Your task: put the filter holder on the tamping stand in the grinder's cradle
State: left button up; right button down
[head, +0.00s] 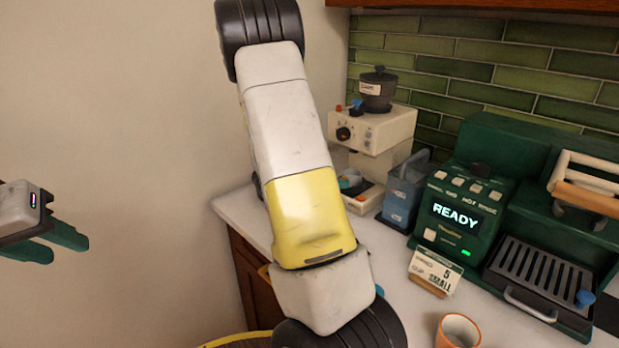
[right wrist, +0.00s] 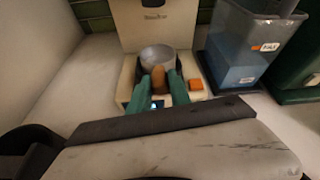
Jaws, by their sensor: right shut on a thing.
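The filter holder (right wrist: 157,56) shows in the right wrist view as a round grey metal cup with a brown wooden handle. My right gripper (right wrist: 159,80) is shut on that handle, one green finger on each side. The cup is at the lower front of the cream grinder (head: 372,128), within the dark cradle (right wrist: 179,65) above its base. I cannot tell whether the cup rests fully in the cradle. In the head view my right arm hides much of this spot. My left gripper (head: 52,243) is open and empty at the left edge, away from the counter.
A blue-grey translucent bin (head: 403,192) stands close to the right of the grinder. Beyond it is the green coffee machine (head: 465,215) with a READY display. A small sign (head: 435,271) and an orange-rimmed cup (head: 458,331) stand on the white counter. A wall is at left.

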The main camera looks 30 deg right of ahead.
jog(key=c, duration=1.1)
grip_release()
jog(key=v, duration=0.7)
jog(key=shift+a+r, duration=0.2)
jog(key=shift+a, duration=0.15)
jog(key=shift+s, duration=0.1)
